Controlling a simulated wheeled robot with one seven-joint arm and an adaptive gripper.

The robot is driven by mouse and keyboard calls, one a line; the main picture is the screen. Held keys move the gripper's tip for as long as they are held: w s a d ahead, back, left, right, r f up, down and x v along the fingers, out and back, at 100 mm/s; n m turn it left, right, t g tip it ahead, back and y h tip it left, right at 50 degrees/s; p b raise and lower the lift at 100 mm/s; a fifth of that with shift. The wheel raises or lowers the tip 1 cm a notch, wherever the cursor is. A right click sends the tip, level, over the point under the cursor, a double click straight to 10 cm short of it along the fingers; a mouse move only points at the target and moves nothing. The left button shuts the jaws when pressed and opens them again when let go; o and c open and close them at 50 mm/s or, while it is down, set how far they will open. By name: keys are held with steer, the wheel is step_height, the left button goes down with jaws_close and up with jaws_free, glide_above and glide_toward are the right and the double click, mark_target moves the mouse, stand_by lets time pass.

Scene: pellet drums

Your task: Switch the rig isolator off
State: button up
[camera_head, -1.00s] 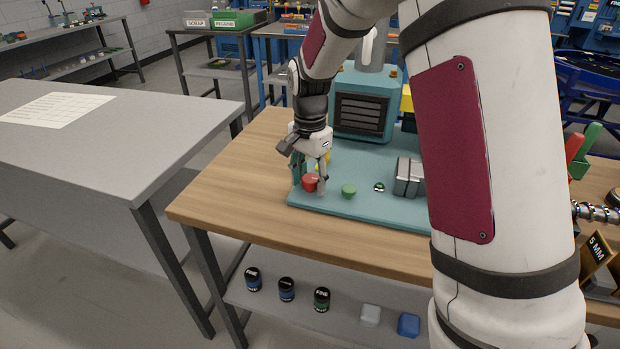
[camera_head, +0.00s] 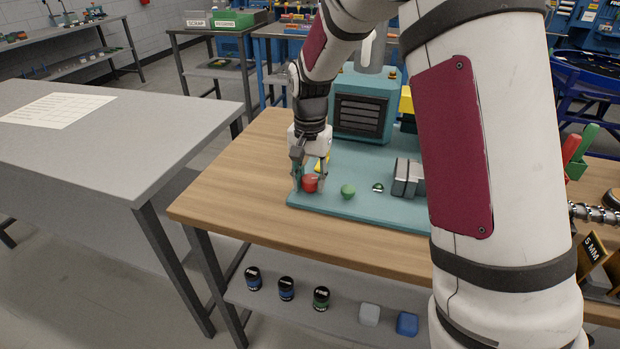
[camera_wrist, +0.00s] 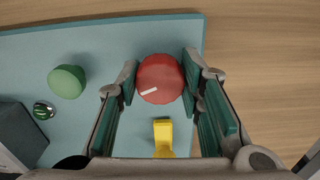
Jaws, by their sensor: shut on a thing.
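The rig isolator is a round red knob (camera_head: 310,184) with a short white mark, at the left front of the teal rig base (camera_head: 345,208). In the wrist view the red knob (camera_wrist: 158,82) sits between my fingertips, its white mark running nearly sideways with a slight tilt. My gripper (camera_head: 309,182) points down and is shut on the knob, one finger on each side. It also shows in the wrist view (camera_wrist: 160,76). A yellow part (camera_wrist: 163,135) lies beside the knob, partly hidden by my gripper.
A green knob (camera_head: 348,191) and a small green-and-silver switch (camera_head: 379,187) stand to the right on the base. A grey metal block (camera_head: 408,178) is farther right. The teal housing (camera_head: 362,105) rises behind. Bare wooden tabletop (camera_head: 235,190) lies to the left.

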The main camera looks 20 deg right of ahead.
mark_target(311, 179)
steer(key=n+p, duration=0.1)
steer(key=n, duration=0.6)
steer(key=shift+d, duration=0.1)
steer(key=n+p, duration=0.1)
steer(key=n, duration=0.5)
steer(key=shift+n, duration=0.3)
stand_by(0.3)
steer(key=o, duration=1.2)
steer(key=shift+c, duration=0.2)
step_height(311, 179, up, 12)
